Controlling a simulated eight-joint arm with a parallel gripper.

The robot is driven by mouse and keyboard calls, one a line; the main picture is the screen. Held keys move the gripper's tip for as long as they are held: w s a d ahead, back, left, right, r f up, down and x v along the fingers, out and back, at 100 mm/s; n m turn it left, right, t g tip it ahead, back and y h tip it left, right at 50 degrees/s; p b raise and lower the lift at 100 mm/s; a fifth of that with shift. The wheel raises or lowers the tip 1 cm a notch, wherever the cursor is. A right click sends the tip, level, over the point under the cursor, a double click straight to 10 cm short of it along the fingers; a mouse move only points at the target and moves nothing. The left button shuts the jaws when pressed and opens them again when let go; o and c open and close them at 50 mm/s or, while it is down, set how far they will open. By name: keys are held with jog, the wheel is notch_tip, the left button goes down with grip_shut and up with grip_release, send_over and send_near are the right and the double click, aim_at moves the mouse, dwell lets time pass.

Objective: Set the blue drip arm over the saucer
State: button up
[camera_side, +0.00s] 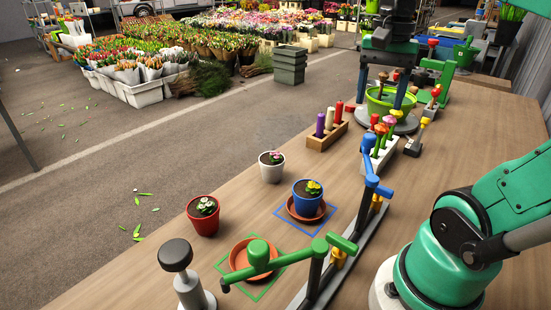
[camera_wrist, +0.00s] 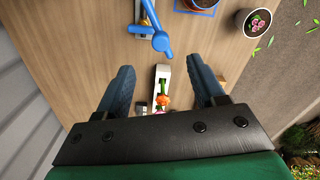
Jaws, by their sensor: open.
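The blue drip arm (camera_side: 370,168) sits on a post on the rail along the bench and points back toward the tulip rack, away from the blue-outlined saucer. It also shows in the wrist view (camera_wrist: 152,18), with a short side tab. The terracotta saucer (camera_side: 291,211) lies inside a blue square, with a blue pot (camera_side: 306,196) standing on it. My gripper (camera_side: 383,106) is open and empty, farther back than the blue arm. In the wrist view its fingers (camera_wrist: 164,75) are spread on either side of the white tulip rack (camera_wrist: 162,74), with the blue arm beyond the fingertips.
A green drip arm (camera_side: 300,257) reaches over an empty saucer (camera_side: 237,263) in a green square. A red pot (camera_side: 203,219), a white pot (camera_side: 272,170), a candle block (camera_side: 327,135), a dark-knobbed post (camera_side: 175,254) and a green bowl (camera_side: 376,104) also stand on the bench.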

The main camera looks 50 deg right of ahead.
aim_at(371, 135)
jog(key=shift+f, duration=3.6)
grip_shut()
